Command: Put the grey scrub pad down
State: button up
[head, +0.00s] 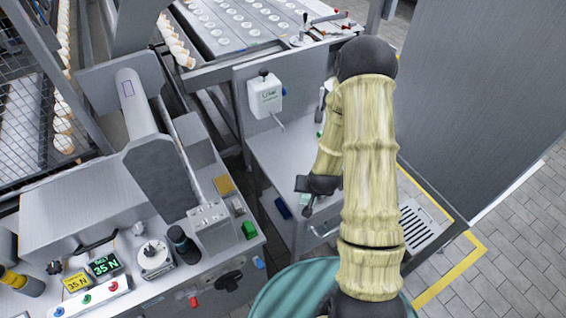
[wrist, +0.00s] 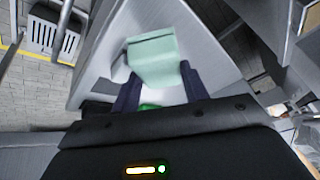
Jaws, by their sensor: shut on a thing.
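My gripper (head: 308,201) hangs at the end of my arm over the grey bench right of the middle in the head view. In the wrist view, the two dark fingers of my gripper (wrist: 160,84) are shut on a pale grey-green block (wrist: 152,60), which I take for the scrub pad. It reaches out past the fingertips over a light grey surface (wrist: 205,22). A small bright green patch shows between the fingers, nearer the palm.
A drain grate (head: 417,224) lies right of my arm.

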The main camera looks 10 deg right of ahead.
jog(key=shift+w+d+r+m+t+h+b, duration=0.3)
jog(key=shift+d+r+m+h+b, duration=0.15)
jog(key=shift+h+b, duration=0.4)
jog(key=shift+w+d+r+m+h+b, duration=0.15)
jog(key=shift+r+m+h+b, duration=0.15)
jog(key=shift+r, duration=0.15)
jog(key=shift+s+d+r+m+h+b, duration=0.15)
jog(key=shift+r+h+b, duration=0.1)
jog(key=shift+r, duration=0.2)
jog(key=shift+w+a, duration=0.1)
jog(key=shift+w, duration=0.1)
